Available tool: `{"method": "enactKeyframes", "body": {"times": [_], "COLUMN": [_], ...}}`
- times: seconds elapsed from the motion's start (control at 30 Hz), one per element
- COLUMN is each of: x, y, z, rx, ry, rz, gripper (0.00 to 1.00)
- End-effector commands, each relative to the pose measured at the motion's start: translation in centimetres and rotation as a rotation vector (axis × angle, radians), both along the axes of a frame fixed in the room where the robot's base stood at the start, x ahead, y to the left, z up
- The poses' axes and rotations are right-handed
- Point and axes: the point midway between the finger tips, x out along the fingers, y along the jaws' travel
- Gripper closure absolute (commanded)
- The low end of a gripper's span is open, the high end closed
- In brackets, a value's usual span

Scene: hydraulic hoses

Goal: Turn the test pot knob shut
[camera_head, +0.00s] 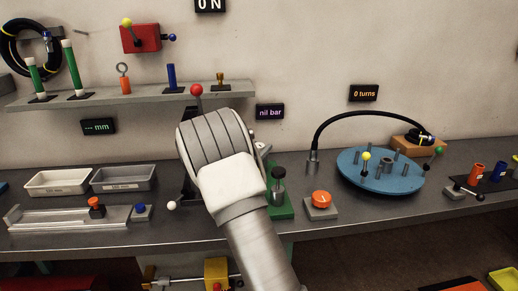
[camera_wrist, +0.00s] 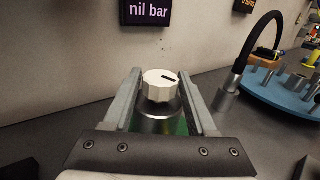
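The test pot knob (camera_wrist: 158,84) is white and ridged, with a black mark on top, and sits on a round metal body (camera_wrist: 158,118) over a green base (camera_wrist: 181,128). In the wrist view my gripper (camera_wrist: 160,74) has one finger on each side of the knob. The fingers stand apart with the knob between them; whether they touch it is unclear. In the head view my arm hides the fingers and most of the knob. The green base (camera_head: 284,211) shows beside my wrist, with a dark-capped metal post (camera_head: 279,185) on it.
A "nil bar" display (camera_head: 270,111) hangs on the wall behind. An orange button (camera_head: 320,199) and a blue round plate (camera_head: 348,181) with a black hose (camera_head: 345,117) lie right. A red-balled lever (camera_head: 197,91) stands behind my arm. Trays (camera_head: 57,181) lie left.

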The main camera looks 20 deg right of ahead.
Motion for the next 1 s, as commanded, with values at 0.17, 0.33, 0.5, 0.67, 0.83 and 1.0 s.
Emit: {"method": "enactKeyframes", "body": {"times": [0.17, 0.33, 0.5, 0.67, 0.83, 1.0], "x": [-0.01, -0.02, 0.04, 0.13, 0.12, 0.13], "y": [0.02, 0.02, 0.02, 0.02, -0.03, -0.05], "z": [0.01, 0.01, 0.16, 0.39, 0.43, 0.45], "rx": [0.000, 0.001, -0.002, -0.003, -0.003, -0.004], "ry": [0.000, -0.001, -0.001, -0.004, -0.005, -0.007], "rz": [0.000, 0.000, -0.018, -0.093, -0.194, -0.297], "gripper": [0.77, 1.00, 1.00, 1.00, 1.00, 1.00]}}
